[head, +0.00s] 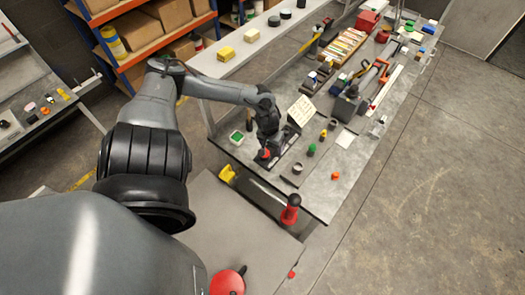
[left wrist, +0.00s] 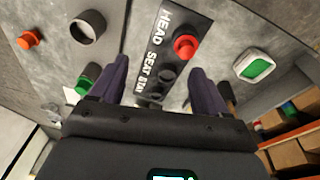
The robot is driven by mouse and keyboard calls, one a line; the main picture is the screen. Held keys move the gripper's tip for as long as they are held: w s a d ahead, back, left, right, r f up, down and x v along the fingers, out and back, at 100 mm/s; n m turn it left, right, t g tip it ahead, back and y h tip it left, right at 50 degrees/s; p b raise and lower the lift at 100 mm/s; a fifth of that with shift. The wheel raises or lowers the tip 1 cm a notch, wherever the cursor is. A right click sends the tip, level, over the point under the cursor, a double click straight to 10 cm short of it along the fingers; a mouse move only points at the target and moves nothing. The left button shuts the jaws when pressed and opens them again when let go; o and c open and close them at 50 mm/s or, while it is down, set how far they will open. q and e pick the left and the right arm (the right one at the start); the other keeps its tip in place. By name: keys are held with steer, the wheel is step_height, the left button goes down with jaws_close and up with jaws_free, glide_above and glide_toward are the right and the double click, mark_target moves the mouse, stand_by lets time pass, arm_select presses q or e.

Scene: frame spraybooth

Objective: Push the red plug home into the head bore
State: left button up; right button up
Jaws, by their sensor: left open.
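The red plug (left wrist: 186,46) stands at the bore beside the word HEAD on a dark labelled plate (left wrist: 180,22) in the left wrist view. How deep it sits I cannot tell. Two dark round bores (left wrist: 166,75) lie along the same plate, nearer the gripper. In the head view the red plug (head: 264,154) shows just below my left gripper (head: 266,141). In the left wrist view my left gripper (left wrist: 158,68) is open and empty, its dark fingers either side of the plate's lower part, apart from the plug. My right gripper is not in view.
A green-and-white tray (left wrist: 255,66) lies right of the plate. A grey ring (left wrist: 87,27) and an orange piece (left wrist: 30,39) lie left. In the head view, a sloped card (head: 301,111) stands behind the gripper and several tools crowd the bench's far end.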

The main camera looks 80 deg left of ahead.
arm_select(q)
steer(key=a+f+n, duration=0.1)
steer(key=s+a+f+n+b, duration=0.1)
steer(key=a+f, duration=0.1)
steer(key=shift+s+a+n+g, duration=0.25)
steer(key=shift+s+n+g, duration=0.05)
steer(key=shift+n+g, duration=0.1)
steer(key=shift+f+b, duration=0.35)
steer(key=shift+f, duration=0.25)
steer(key=shift+s+a+f+b, duration=0.15)
steer(key=shift+f+b, duration=0.1)
steer(key=shift+f, duration=1.15)
steer(key=shift+s+a+f+b, duration=0.15)
steer(key=shift+f+b, duration=0.1)
steer(key=shift+f, duration=1.1)
steer(key=shift+w, duration=0.1)
steer(key=c, duration=1.1)
steer(key=shift+r, duration=0.15)
steer(key=shift+c, duration=0.2)
